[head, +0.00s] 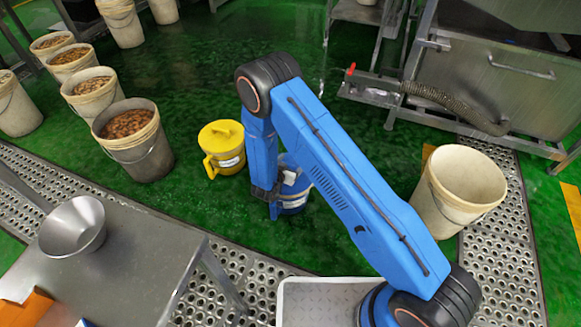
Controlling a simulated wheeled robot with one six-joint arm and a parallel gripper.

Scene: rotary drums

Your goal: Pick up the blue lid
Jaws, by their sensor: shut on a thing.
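A blue container (292,203) with a white label stands on the green floor, partly hidden behind my blue arm. The blue lid (287,161) shows only as a small patch at its top; the arm covers the rest. My gripper (267,195) points down at the left side of the blue container. It is shut, seemingly on the blue lid, but the contact is hidden. I cannot tell whether the lid is apart from the container.
A yellow lidded container (224,150) stands close left of my gripper. Several buckets, one being a filled bucket (134,140), stand further left. An empty bucket (458,190) stands right. A metal table (120,270) with a bowl (73,228) is front left. A pale tray (315,300) lies in front.

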